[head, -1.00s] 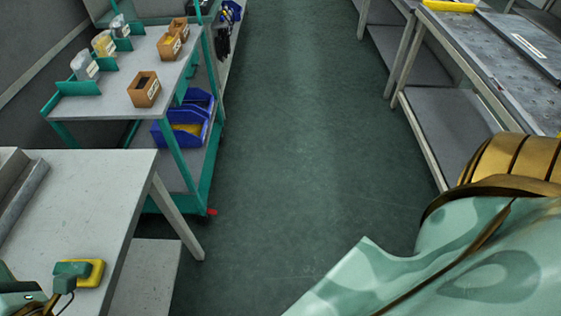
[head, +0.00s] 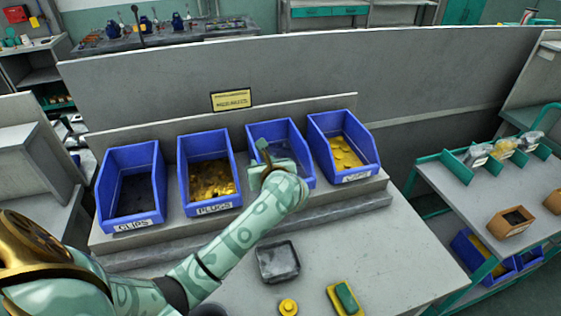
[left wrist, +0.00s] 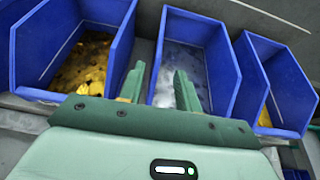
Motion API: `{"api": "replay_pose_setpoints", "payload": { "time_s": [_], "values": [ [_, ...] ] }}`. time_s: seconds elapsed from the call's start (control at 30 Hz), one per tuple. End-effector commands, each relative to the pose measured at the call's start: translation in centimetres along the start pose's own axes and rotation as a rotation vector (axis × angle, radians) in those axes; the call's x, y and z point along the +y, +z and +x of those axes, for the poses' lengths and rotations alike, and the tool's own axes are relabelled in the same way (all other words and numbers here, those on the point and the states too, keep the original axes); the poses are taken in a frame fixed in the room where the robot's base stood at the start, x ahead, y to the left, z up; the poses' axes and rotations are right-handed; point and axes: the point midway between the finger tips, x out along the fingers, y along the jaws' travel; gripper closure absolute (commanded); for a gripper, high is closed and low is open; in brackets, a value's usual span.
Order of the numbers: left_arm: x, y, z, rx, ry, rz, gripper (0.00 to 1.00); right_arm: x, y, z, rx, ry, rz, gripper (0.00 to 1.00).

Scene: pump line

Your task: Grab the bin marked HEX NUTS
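Four blue bins stand in a row on a grey ledge. The left one is marked CLIPS (head: 132,187), the second PLUGS (head: 209,172) with brass-coloured pieces. The third bin (head: 291,135) holds silvery contents; its label is hidden behind my gripper. The fourth bin (head: 343,147) holds yellow pieces; its label is too small to read. I can read HEX NUTS on none. My left gripper (head: 266,155) is in front of the third bin. In the left wrist view its fingers (left wrist: 160,83) are apart and empty, before that bin (left wrist: 192,58); contact is unclear. My right gripper is out of view.
A dark tray (head: 277,262), a round yellow item (head: 288,307) and a yellow-green block (head: 345,299) lie on the bench. A sign (head: 231,100) is behind the bins. A green-framed cart (head: 480,195) with small boxes stands at the right. The bench's right part is clear.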

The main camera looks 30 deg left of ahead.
Motion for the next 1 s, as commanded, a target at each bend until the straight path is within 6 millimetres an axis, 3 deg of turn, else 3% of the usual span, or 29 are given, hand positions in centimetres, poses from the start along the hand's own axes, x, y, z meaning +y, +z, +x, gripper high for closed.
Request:
{"api": "replay_pose_setpoints", "payload": {
  "time_s": [0.1,0.37,0.6,0.93,1.0],
  "values": [
    [0.0,-0.1,2.7,-0.003,0.002,0.002,0.66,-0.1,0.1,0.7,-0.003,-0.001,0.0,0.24],
    [0.1,0.1,5.2,-0.003,0.0,0.002,0.66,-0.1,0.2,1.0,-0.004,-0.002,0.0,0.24],
    [0.2,0.2,9.0,-0.003,0.001,0.004,0.66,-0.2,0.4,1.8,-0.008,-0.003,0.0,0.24],
    [0.2,0.3,9.9,-0.002,-0.001,0.002,0.66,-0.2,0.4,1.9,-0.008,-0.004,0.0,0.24],
    [0.2,0.3,9.9,-0.002,-0.001,0.002,0.86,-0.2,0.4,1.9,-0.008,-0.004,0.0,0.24]
  ]
}}
